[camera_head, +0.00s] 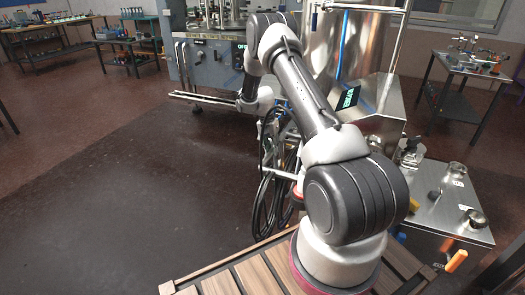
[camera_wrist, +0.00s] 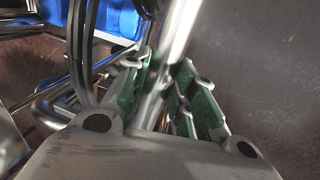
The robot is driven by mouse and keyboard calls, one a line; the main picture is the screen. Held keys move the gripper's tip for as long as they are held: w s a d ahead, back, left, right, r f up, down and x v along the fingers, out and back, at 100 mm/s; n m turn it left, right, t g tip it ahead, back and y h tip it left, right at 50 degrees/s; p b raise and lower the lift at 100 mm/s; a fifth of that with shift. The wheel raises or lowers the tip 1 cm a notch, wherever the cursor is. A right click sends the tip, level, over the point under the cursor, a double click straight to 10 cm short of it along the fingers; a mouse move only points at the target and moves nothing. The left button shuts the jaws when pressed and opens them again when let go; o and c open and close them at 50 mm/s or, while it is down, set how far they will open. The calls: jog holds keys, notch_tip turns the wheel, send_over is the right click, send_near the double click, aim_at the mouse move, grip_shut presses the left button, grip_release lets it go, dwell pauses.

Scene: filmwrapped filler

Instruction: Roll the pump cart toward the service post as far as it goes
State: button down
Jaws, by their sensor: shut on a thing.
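My gripper (camera_wrist: 162,88) has green-padded fingers closed on either side of a shiny round metal bar (camera_wrist: 180,30), which looks like the pump cart's handle. Behind the bar, the wrist view shows a bright blue body (camera_wrist: 120,20), black hoses (camera_wrist: 76,50) and bent metal tubing. In the head view, black coiled hoses (camera_head: 262,208) hang on a pale frame just left of my arm, apparently on the cart. My arm hides much of the cart and the gripper there. I cannot tell which thing is the service post.
A steel tank machine (camera_head: 335,50) stands behind my arm, with a grey machine (camera_head: 210,65) to its left. A steel cabinet (camera_head: 445,205) with knobs is at right. A slatted wooden deck (camera_head: 240,272) lies in front. Open brown floor (camera_head: 110,190) spreads to the left.

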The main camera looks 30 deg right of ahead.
jog(key=s+d, duration=1.3)
jog(key=s, duration=0.3)
jog(key=shift+s, duration=0.5)
jog(key=c, duration=1.2)
grip_release()
jog(key=shift+d, duration=0.15)
jog(key=shift+o, duration=0.2)
jog(key=shift+r, duration=0.1)
notch_tip(320, 180, up, 12)
jog(key=w+a, duration=0.1)
jog(key=w, duration=0.1)
jog(key=shift+a+f, duration=0.2)
jog(key=shift+s, duration=0.1)
